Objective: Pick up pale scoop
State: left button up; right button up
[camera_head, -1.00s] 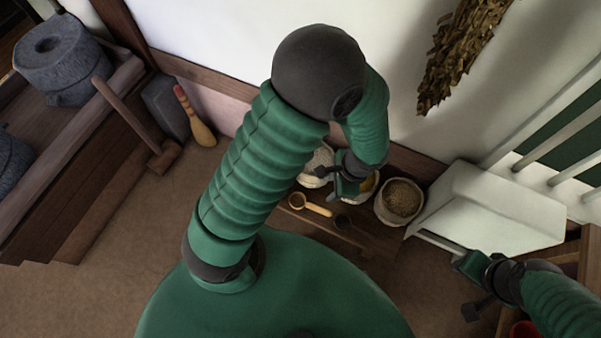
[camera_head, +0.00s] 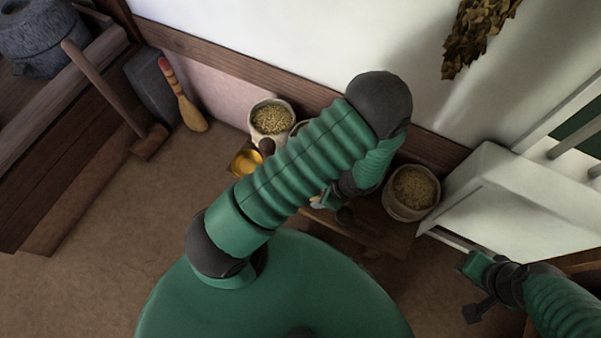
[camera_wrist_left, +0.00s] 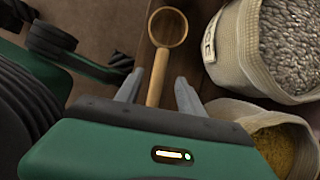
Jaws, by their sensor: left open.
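The pale scoop (camera_wrist_left: 168,28) shows in the left wrist view, lying on a dark wooden surface with its round bowl at the top. Its light wooden handle runs down between the fingers of my left gripper (camera_wrist_left: 157,86). That gripper is open, one finger on each side of the handle; whether either touches it I cannot tell. In the head view my left gripper (camera_head: 322,202) is over the low bench, and my arm hides most of the scoop. My right gripper (camera_head: 480,304) is at the lower right, away from the scoop; its jaw opening is unclear.
Grain sacks (camera_head: 412,193) (camera_head: 270,119) stand by the wall. A mallet (camera_head: 148,143) and a white chest (camera_head: 525,215) flank the area.

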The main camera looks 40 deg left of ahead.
pick_arm(q)
jog(key=b+x, duration=0.2)
jog(key=x, duration=0.2)
jog(key=shift+s+f, duration=0.1)
jog(key=shift+f, duration=0.1)
jog(key=shift+r, duration=0.15)
pick_arm(e)
jog(key=x, duration=0.3)
jog(key=shift+s, duration=0.4)
jog(key=shift+f, duration=0.1)
pick_arm(q)
grip_shut()
